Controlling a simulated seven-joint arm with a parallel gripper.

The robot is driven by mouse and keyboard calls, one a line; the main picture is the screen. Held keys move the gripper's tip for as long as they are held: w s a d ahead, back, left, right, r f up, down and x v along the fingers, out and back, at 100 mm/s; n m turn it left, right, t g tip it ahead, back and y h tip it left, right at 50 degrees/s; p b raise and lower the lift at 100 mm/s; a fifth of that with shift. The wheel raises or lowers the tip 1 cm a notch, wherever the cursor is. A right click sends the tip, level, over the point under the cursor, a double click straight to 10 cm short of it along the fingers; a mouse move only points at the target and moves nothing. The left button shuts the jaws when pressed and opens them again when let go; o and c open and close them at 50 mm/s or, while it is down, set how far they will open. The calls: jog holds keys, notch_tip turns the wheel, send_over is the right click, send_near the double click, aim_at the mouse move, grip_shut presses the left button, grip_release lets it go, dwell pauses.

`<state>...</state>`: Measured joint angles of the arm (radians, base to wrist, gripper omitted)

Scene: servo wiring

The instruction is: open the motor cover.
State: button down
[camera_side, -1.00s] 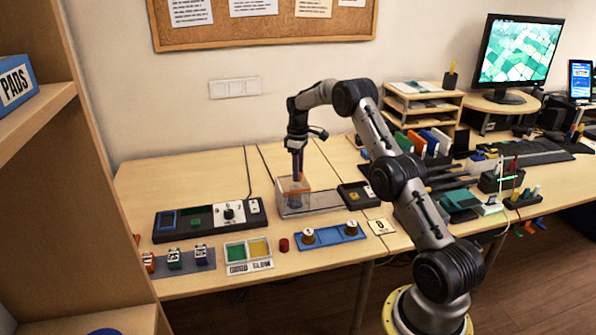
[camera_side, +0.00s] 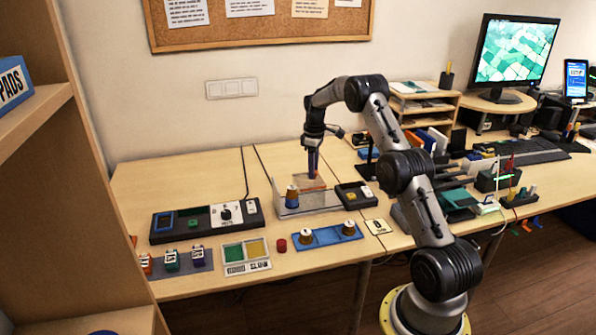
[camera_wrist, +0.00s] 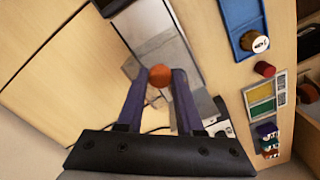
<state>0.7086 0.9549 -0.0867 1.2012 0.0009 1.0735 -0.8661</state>
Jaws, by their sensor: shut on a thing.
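My gripper (camera_side: 313,175) is above the back of the grey motor tray (camera_side: 320,209). The wrist view shows its two fingers (camera_wrist: 160,85) closed on a round orange knob (camera_wrist: 160,75). The knob appears to belong to the see-through motor cover (camera_side: 309,184), seen below the fingertips, set back and right of the motor. Its exact tilt is hard to tell. The motor (camera_side: 292,197), a small upright cylinder with a blue and orange body, stands uncovered at the tray's left end.
A dark box (camera_side: 355,195) with a light button adjoins the tray's right end. A meter panel (camera_side: 206,220) lies to the left. A blue holder (camera_side: 328,237) with two knobs, a red cap (camera_side: 282,245) and green and yellow bins (camera_side: 246,252) lie in front.

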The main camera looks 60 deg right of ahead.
jog(key=s+d, duration=0.3)
jog(key=shift+s+d, duration=0.4)
jog(key=c, duration=0.5)
grip_release()
jog(key=shift+c, duration=0.2)
jog(key=shift+r, duration=0.1)
notch_tip(320, 180, up, 14)
